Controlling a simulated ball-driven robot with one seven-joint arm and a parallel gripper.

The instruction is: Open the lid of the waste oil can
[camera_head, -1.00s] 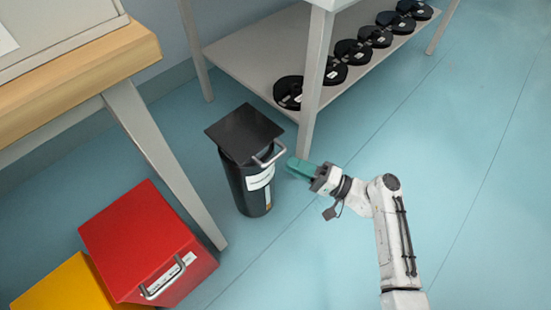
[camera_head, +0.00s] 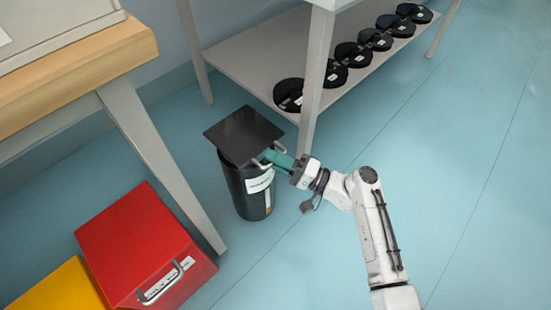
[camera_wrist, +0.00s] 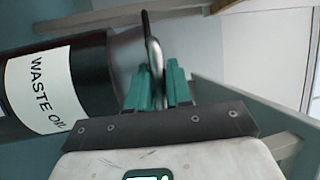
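The waste oil can (camera_head: 238,187) is a black cylinder with a white label, standing upright on the floor. Its flat, square black lid (camera_head: 243,134) lies shut on top. The metal lid handle (camera_head: 262,163) is at the lid's near right edge. My gripper (camera_head: 272,157), with green fingers, is at this handle. In the wrist view my gripper (camera_wrist: 158,85) has one finger on each side of the handle bar (camera_wrist: 153,50), with a very narrow gap. I cannot tell whether the fingers press on it. The "WASTE OIL" label (camera_wrist: 42,92) shows at left there.
A red box (camera_head: 137,240) with a handle and a yellow box (camera_head: 60,288) stand at lower left. A wooden-topped bench (camera_head: 90,68) is at left. A shelf (camera_head: 240,58) with several black reels stands behind the can, its leg (camera_head: 315,90) close by. Floor at right is clear.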

